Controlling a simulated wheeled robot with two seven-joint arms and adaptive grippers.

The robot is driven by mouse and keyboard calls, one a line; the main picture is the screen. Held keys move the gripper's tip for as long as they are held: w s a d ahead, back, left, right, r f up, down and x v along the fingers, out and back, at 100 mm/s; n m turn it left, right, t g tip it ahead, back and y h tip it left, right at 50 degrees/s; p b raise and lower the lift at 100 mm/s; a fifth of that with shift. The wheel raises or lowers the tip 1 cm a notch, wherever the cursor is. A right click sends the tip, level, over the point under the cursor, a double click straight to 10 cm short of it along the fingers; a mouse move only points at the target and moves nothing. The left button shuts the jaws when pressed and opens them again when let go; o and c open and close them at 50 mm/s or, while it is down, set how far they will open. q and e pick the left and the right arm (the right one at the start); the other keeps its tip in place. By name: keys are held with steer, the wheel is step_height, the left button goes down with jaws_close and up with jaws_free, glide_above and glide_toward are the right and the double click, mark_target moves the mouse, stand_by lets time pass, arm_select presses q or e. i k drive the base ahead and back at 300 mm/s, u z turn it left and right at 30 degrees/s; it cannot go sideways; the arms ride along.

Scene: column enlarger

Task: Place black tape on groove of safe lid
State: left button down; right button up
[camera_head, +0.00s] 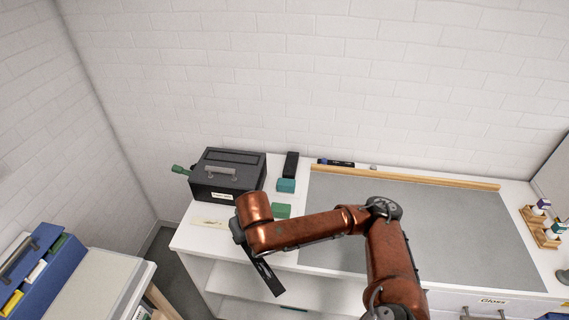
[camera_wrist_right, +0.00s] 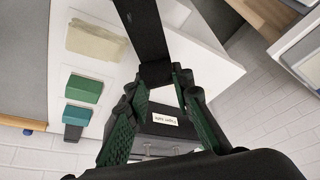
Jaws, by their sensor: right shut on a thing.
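The safe (camera_head: 227,177) is a dark grey box with a lid handle and white label. It stands at the back left of the white table. It also shows in the right wrist view (camera_wrist_right: 160,129), beyond the fingers. My right gripper (camera_wrist_right: 160,87) is shut on the black tape (camera_wrist_right: 142,32), a long flat strip. In the head view the black tape (camera_head: 266,274) juts out below my copper wrist toward the front edge, apart from the safe. The wrist hides most of the gripper there. The lid groove is not clear. My left gripper is not in view.
A green block (camera_head: 281,210) and a teal block (camera_head: 286,185) stand right of the safe, with a dark block (camera_head: 291,163) behind. A cream cloth (camera_wrist_right: 95,41) lies near the green block. A grey mat (camera_head: 430,235) covers the right side.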

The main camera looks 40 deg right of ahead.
mark_target(232, 158)
steer(key=z, duration=0.6)
steer(key=i, duration=0.7)
steer(key=u, duration=0.6)
